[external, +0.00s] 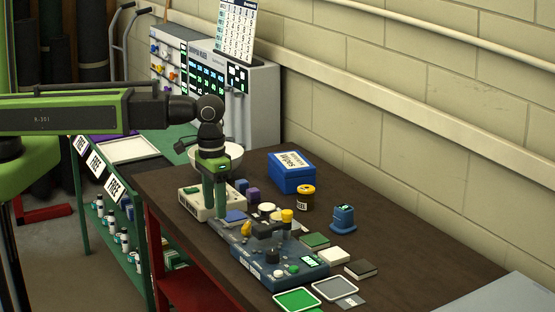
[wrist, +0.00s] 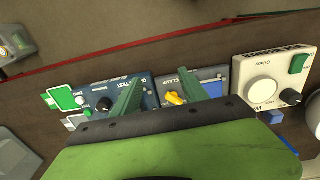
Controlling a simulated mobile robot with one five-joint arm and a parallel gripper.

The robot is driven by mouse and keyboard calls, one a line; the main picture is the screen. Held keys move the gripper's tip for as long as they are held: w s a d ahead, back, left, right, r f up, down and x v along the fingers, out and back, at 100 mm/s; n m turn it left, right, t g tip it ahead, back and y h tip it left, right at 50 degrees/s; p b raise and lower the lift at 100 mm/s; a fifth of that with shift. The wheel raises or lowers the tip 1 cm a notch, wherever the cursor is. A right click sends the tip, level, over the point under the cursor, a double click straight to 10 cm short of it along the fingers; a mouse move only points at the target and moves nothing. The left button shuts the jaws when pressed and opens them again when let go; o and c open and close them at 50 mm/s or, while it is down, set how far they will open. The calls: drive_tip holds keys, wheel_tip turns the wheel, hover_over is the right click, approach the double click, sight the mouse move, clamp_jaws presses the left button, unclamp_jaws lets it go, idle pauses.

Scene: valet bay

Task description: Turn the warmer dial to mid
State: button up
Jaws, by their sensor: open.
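A cream unit (wrist: 240,71) stands at the right in the wrist view, with a large round white dial (wrist: 262,91), a green button and a small dark knob. It is probably the warmer; its lettering is too small to read surely. In the external view the cream unit (external: 190,201) is partly hidden behind my gripper (external: 214,208). My gripper is open and empty, pointing down.
A blue wipes box (external: 292,181), a brown jar (external: 306,204) and a blue dial-like object (external: 343,221) stand behind. A white bowl (external: 234,153) is close behind my gripper.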

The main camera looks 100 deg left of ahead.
drive_tip(key=s+a+r+n+p, duration=0.2)
drive_tip(key=s+a+r+p, duration=0.15)
drive_tip(key=a, duration=0.65)
drive_tip(key=s+a+r+n+p, duration=0.2)
drive_tip(key=s+a+r+p, duration=0.15)
drive_tip(key=a, duration=0.55)
drive_tip(key=s+a+r+n+p, duration=0.3)
drive_tip(key=s+a+r, duration=0.2)
drive_tip(key=a, duration=0.5)
drive_tip(key=f+b, duration=0.6)
drive_tip(key=w+f+b, duration=0.1)
drive_tip(key=f+b, duration=1.1)
drive_tip(key=shift+w+d, duration=0.15)
drive_tip(key=shift+r, duration=0.1)
clamp_jaws()
